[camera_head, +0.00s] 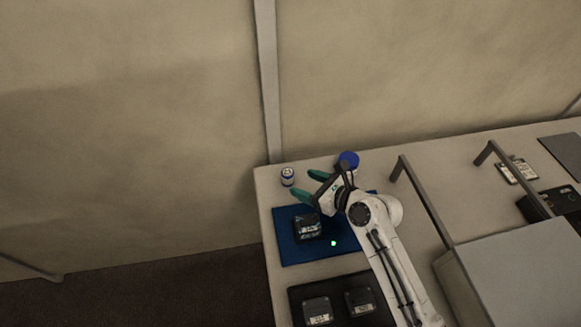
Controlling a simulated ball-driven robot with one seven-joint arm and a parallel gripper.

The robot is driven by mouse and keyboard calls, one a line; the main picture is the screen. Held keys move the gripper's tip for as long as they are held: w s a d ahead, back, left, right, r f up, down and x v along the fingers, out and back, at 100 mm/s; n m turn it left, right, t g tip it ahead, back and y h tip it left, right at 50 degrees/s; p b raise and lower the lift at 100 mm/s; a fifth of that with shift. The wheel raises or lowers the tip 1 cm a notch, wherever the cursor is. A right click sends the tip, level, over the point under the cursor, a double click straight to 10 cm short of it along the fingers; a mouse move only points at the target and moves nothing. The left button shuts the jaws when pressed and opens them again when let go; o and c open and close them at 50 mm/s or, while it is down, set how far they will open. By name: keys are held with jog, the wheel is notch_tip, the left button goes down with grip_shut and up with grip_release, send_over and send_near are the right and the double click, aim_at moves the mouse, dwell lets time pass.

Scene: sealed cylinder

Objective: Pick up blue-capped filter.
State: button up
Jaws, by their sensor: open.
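A round blue cap (348,158) shows near the back edge of the pale bench (268,192); what is under it is mostly hidden behind my wrist. A small white and blue can (288,176) stands upright at the bench's back left corner. My gripper (303,183) has green fingers, spread apart and pointing left toward the can.
A blue mat (287,250) with a dark boxy object (307,228) lies below my gripper. A black tray (296,297) holds two dark blocks in front. Grey raised bars (425,205) and a grey box (530,270) stand to the right. A wall is behind the bench.

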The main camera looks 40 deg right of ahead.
aim_at(283, 172)
jog(key=x, duration=0.5)
jog(key=shift+d+x, duration=0.2)
jog(key=shift+x, duration=1.1)
jog(key=shift+d+x, duration=0.15)
jog(key=shift+x, duration=1.15)
jog(key=shift+c, duration=0.3)
jog(key=c, duration=1)
jog(key=shift+r, duration=0.15)
